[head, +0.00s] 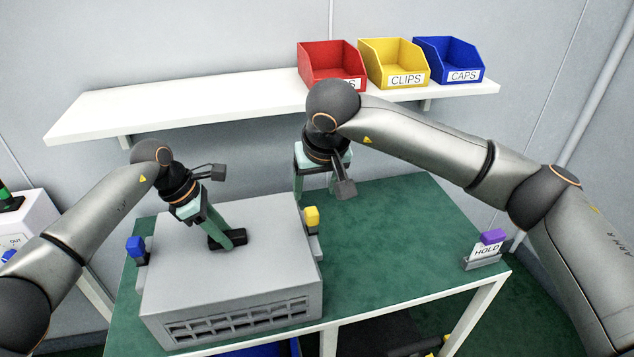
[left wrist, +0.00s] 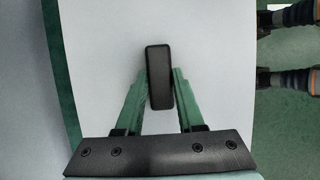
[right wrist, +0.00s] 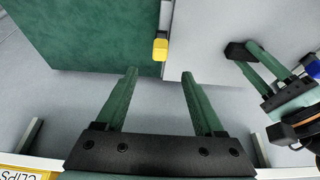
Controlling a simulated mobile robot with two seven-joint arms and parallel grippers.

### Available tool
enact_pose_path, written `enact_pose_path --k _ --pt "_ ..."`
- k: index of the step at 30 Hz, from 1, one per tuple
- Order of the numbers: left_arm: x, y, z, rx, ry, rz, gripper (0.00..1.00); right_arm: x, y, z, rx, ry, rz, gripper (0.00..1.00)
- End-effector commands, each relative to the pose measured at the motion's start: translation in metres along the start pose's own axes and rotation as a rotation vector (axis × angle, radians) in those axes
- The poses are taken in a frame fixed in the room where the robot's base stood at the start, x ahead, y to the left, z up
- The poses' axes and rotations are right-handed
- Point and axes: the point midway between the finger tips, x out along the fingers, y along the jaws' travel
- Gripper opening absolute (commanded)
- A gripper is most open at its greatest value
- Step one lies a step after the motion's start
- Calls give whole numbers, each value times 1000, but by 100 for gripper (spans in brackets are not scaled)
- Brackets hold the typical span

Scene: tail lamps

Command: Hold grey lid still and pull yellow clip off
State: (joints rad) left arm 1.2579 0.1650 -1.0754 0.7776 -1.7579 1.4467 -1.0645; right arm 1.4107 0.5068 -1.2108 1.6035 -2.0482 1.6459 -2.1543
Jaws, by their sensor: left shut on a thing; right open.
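The grey lid (head: 185,262) tops a grey box with a vented front on the green table. My left gripper (head: 226,240) is shut on the black handle on the lid; the handle (left wrist: 158,75) shows between its fingers in the left wrist view. The yellow clip (head: 311,217) sits at the lid's right edge; it also shows in the right wrist view (right wrist: 160,48). My right gripper (head: 315,195) is open and empty, behind the box and apart from the clip. In the right wrist view its fingers (right wrist: 160,85) point toward the clip's side of the lid.
A blue clip (head: 135,248) sits at the lid's left edge. A purple block (head: 493,237) stands on a HOLD holder at the table's right. Red (head: 330,65), yellow (head: 393,63) and blue (head: 449,60) bins stand on the white shelf (head: 200,110). The table right of the box is mostly clear.

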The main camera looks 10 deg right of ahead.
Motion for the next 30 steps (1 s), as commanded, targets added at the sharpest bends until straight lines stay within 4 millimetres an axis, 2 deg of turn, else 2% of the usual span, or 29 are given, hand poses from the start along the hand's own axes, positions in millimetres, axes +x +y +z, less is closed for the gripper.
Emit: enact_pose_path --k 9,15,21,30 --pt "0 0 0 0 -1 1 0 62 0 2 3 -7 1 70" --pt "-1 0 0 1 -1 1 0 92 0 1 3 -5 1 70" --pt "0 0 0 0 -1 1 0 105 0 1 3 -3 0 70" --pt "0 0 0 0 -1 1 0 107 0 1 2 -2 0 70"
